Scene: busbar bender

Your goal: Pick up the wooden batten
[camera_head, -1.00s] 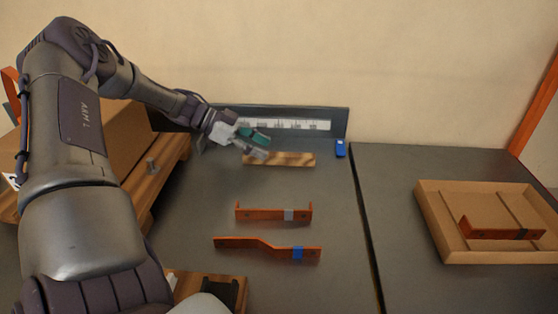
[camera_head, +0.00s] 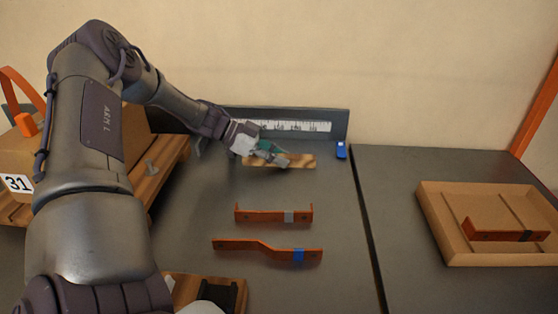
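The wooden batten (camera_head: 300,161) is a short light-brown bar with darker patches. It lies on the grey bench in front of the ruler plate. My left gripper (camera_head: 272,158) is over the left half of the batten, and its fingers cover part of it. The fingers look close to or touching the batten; whether they are closed on it is too small to tell. My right gripper is not in view.
A ruler plate (camera_head: 341,125) stands behind the batten, with a small blue item (camera_head: 341,150) at its right end. Two copper-coloured busbars (camera_head: 262,216) (camera_head: 240,244) lie nearer. A cardboard tray (camera_head: 436,230) holding another busbar is at right. A wooden block structure (camera_head: 170,172) stands left.

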